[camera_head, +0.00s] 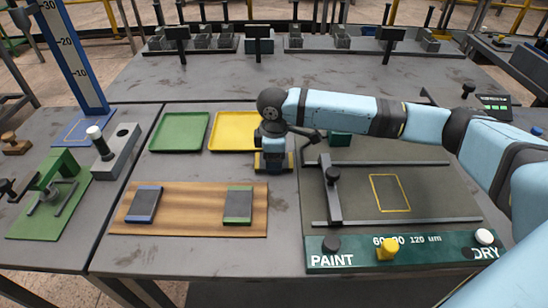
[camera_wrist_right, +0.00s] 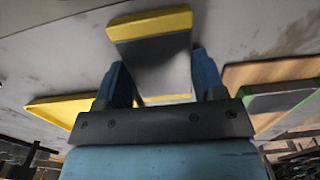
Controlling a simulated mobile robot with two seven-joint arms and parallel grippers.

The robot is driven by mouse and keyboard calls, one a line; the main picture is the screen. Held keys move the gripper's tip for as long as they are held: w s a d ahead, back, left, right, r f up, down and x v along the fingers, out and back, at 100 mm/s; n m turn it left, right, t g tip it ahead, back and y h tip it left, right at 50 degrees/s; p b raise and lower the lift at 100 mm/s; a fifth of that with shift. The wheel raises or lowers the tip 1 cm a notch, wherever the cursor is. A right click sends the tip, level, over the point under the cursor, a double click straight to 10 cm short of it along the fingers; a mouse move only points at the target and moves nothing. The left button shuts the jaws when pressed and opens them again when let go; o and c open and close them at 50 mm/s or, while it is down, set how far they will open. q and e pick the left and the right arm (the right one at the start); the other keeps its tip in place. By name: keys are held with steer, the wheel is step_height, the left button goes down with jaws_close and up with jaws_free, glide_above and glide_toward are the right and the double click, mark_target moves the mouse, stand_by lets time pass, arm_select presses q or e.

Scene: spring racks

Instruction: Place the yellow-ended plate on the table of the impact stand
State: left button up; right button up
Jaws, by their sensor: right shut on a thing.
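The yellow-ended plate (camera_head: 274,168) is grey with a yellow band at each end. My right gripper (camera_head: 273,153) is shut on it, just right of the yellow tray's lower corner. In the right wrist view the plate (camera_wrist_right: 155,62) sits between the blue fingers of my right gripper (camera_wrist_right: 160,82). I cannot tell whether it touches the bench. The impact stand (camera_head: 70,50) is at the far left, a tall blue column with a scale. Its blue base (camera_head: 68,128) has a pale outline and shows no plate on it. My left gripper is not in view.
A green tray (camera_head: 180,132) and yellow tray (camera_head: 233,132) lie left of the plate. A wooden board (camera_head: 190,215) holds blue-ended (camera_head: 144,205) and green-ended (camera_head: 238,205) plates. A grey block (camera_head: 117,152) and green fixture (camera_head: 60,185) stand left. A coating station (camera_head: 435,185) lies right.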

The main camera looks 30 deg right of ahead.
steer(key=shift+r, duration=0.15)
steer(key=o, duration=1.4)
